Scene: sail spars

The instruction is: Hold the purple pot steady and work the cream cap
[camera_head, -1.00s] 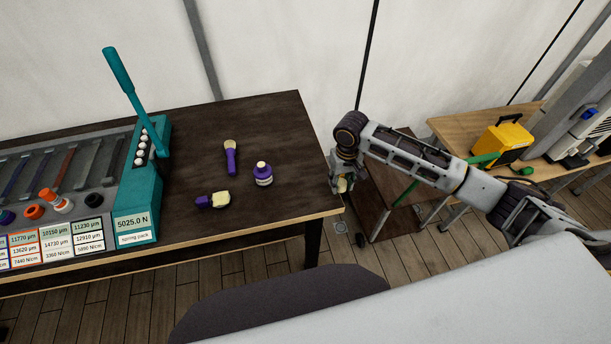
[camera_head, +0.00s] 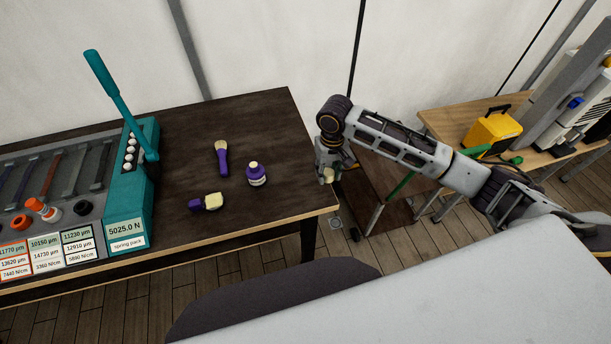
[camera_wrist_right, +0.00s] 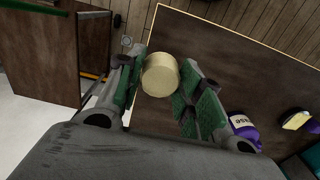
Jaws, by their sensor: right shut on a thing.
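The purple pot (camera_head: 256,180) stands upright on the dark table, with a pale label and a cream top. It also shows at the right in the right wrist view (camera_wrist_right: 243,127). My right gripper (camera_head: 328,174) is over the table's right edge, right of the pot and apart from it. In the right wrist view, its fingers are shut on a round cream cap (camera_wrist_right: 160,75). Whether the pot's cream top is a bare neck or another lid is hard to tell. My left gripper is not in view.
A purple-handled brush (camera_head: 222,160) and a purple-and-cream piece (camera_head: 206,202) lie left of the pot. A teal lever press (camera_head: 130,185) stands farther left on the table (camera_head: 285,125). A yellow case (camera_head: 494,134) sits on a wooden bench at the right.

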